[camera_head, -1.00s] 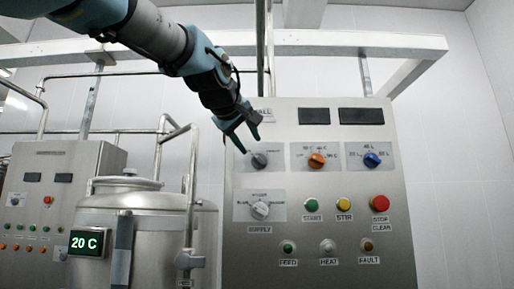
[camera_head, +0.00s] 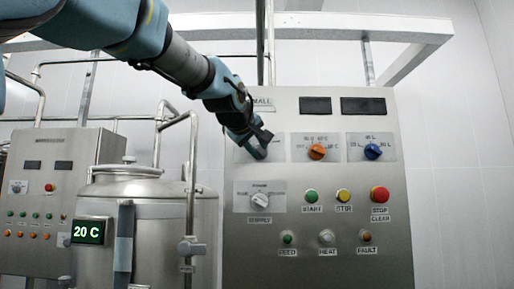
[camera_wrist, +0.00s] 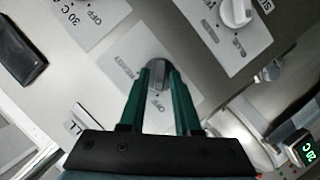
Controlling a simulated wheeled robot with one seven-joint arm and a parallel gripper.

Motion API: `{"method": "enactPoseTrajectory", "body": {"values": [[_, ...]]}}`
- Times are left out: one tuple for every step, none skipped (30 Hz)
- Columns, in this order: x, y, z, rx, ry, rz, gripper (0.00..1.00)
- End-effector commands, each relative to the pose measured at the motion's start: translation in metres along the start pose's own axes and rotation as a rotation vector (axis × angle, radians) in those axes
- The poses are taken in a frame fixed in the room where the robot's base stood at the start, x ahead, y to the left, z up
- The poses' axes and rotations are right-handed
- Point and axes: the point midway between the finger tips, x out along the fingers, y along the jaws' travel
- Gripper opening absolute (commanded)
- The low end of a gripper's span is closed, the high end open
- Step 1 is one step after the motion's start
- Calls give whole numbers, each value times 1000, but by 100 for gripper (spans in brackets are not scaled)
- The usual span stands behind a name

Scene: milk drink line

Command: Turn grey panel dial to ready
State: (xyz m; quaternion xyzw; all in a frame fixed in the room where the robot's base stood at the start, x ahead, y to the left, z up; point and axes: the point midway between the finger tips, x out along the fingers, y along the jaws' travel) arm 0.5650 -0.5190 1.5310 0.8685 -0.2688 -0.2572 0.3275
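The grey panel dial (camera_wrist: 159,70) sits on a pale label plate in the wrist view. In the head view my gripper (camera_head: 262,146) covers most of the dial, at the upper left of the steel panel (camera_head: 310,270). The dial's exact pointing is unclear.
An orange dial (camera_head: 317,152) and a blue dial (camera_head: 372,152) sit right of the grey one. A white supply dial (camera_head: 261,200) is below it. Start, stir and red stop buttons (camera_head: 379,194) are lower right. A steel tank (camera_head: 160,230) with pipes stands left.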

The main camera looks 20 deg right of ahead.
Motion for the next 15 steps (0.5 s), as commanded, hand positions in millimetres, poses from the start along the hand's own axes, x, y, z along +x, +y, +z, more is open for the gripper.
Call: {"method": "enactPoseTrajectory", "body": {"values": [[0, 0, 0, 0, 0, 0, 25], [0, 0, 0, 0, 0, 0, 22], [0, 0, 0, 0, 0, 0, 17], [0, 0, 0, 0, 0, 0, 14], [0, 0, 0, 0, 0, 0, 10], [0, 0, 0, 0, 0, 0, 6], [0, 0, 0, 0, 0, 0, 2], [0, 0, 0, 0, 0, 0, 0], [0, 0, 0, 0, 0, 0, 0], [0, 0, 0, 0, 0, 0, 0], [0, 0, 0, 0, 0, 0, 0], [0, 0, 0, 0, 0, 0, 0], [0, 0, 0, 0, 0, 0, 0], [0, 0, 0, 0, 0, 0, 0], [0, 0, 0, 0, 0, 0, 0]]}}
